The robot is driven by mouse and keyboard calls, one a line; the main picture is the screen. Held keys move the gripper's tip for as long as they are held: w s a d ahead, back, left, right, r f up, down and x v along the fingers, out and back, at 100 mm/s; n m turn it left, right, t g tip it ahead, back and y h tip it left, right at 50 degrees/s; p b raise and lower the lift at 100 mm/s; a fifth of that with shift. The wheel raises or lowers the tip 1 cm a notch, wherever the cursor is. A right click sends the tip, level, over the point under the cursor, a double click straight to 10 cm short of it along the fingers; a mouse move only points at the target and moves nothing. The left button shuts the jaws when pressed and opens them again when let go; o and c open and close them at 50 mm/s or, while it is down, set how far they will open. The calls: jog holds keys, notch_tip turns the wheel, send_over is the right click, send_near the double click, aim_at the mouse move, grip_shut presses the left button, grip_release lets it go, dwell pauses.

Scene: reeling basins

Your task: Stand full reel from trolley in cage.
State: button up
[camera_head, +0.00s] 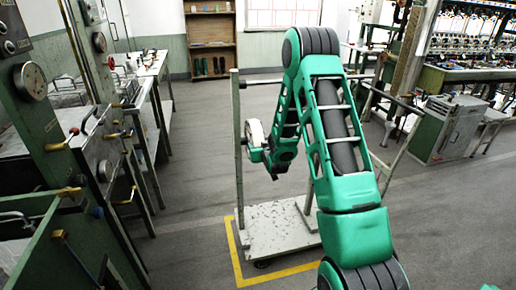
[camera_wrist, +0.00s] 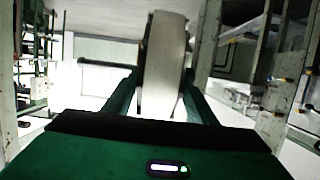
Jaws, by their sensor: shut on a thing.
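A pale, wide reel (camera_head: 255,130) is held up at the end of my arm, above the trolley's left part in the head view. In the wrist view the reel (camera_wrist: 166,60) stands on edge between my two green fingers, its whitish wound face towards the camera. My gripper (camera_head: 259,153) is shut on it; the gripper also shows in the wrist view (camera_wrist: 160,100). The trolley (camera_head: 262,232) has a flat, worn grey base, upright posts and a top rail. The visible part of its base is bare. My arm hides part of it. I cannot make out a separate cage.
A yellow line (camera_head: 238,268) marks the floor around the trolley. Green machines with gauges and levers (camera_head: 75,120) stand close on the left. A grey cabinet (camera_head: 447,130) and reeling machinery are at the right. A wooden shelf (camera_head: 211,40) stands at the back. The floor between is clear.

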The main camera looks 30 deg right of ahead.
jog(key=shift+r, duration=0.45)
dwell(0.4)
jog(key=s+d, duration=0.3)
jog(key=d, duration=1)
jog(key=shift+s+d, duration=0.25)
jog(key=shift+s, duration=0.15)
dwell(0.8)
jog(key=s+d, duration=0.2)
jog(key=d, duration=0.6)
jog(key=shift+s, duration=0.15)
dwell(0.6)
jog(key=shift+a, duration=0.1)
jog(key=v, duration=2)
dwell(0.4)
dwell(0.4)
